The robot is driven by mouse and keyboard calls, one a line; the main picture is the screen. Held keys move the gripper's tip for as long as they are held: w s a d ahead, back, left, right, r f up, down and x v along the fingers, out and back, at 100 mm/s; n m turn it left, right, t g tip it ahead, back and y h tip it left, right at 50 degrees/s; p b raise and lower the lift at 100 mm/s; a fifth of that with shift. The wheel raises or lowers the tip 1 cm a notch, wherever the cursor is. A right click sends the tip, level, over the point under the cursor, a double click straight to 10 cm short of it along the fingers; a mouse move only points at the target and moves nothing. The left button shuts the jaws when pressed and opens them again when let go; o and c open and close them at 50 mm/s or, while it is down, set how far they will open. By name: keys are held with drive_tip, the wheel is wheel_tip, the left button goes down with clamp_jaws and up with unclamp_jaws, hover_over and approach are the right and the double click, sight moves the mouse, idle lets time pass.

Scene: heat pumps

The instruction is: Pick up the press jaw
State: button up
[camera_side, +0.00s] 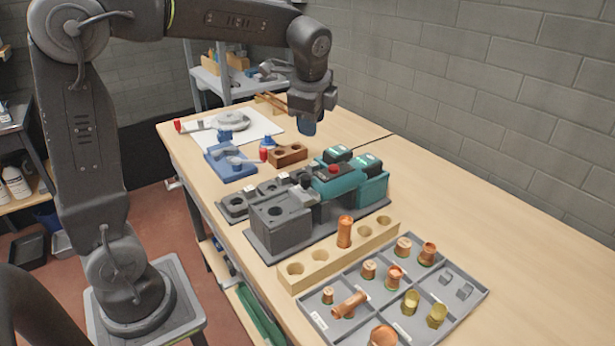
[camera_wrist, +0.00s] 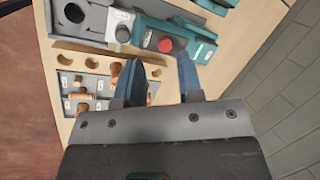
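The grey press jaws seem to be the dark pieces with round openings in a low grey tray (camera_side: 233,208), behind a large grey block (camera_side: 281,222); I cannot tell for sure which piece is the jaw. A teal press tool (camera_side: 338,186) with a red button lies beside the block; it also shows in the wrist view (camera_wrist: 150,32). My gripper (camera_side: 308,128) hangs above the table behind the press tool, pointing down. In the wrist view its two blue fingers (camera_wrist: 154,64) are apart with nothing between them. My gripper body hides the lower part of that view.
A wooden block with holes (camera_side: 312,268) holds one copper fitting. A grey compartment tray (camera_side: 334,324) with several copper and brass fittings lies in front. A small brown wooden block (camera_side: 287,155) and a blue tool (camera_side: 230,163) stand behind. The table's right side is clear.

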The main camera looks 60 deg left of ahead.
sight(314, 164)
drive_tip(key=w+a+f+m+g+y, duration=0.1)
drive_tip(key=w+a+f+m+g, duration=0.1)
drive_tip(key=w+a+f+m, duration=0.7)
drive_tip(key=a+f, duration=0.1)
drive_tip(key=f, duration=0.2)
drive_tip(key=w+a+f+n, duration=0.1)
drive_tip(key=f, duration=0.3)
drive_tip(key=a+f+n, duration=0.1)
drive_tip(key=a+f, duration=0.1)
drive_tip(key=f, duration=0.2)
drive_tip(key=shift+w+f, duration=0.2)
clamp_jaws()
drive_tip(key=shift+r+y, duration=0.1)
drive_tip(key=shift+y, duration=0.2)
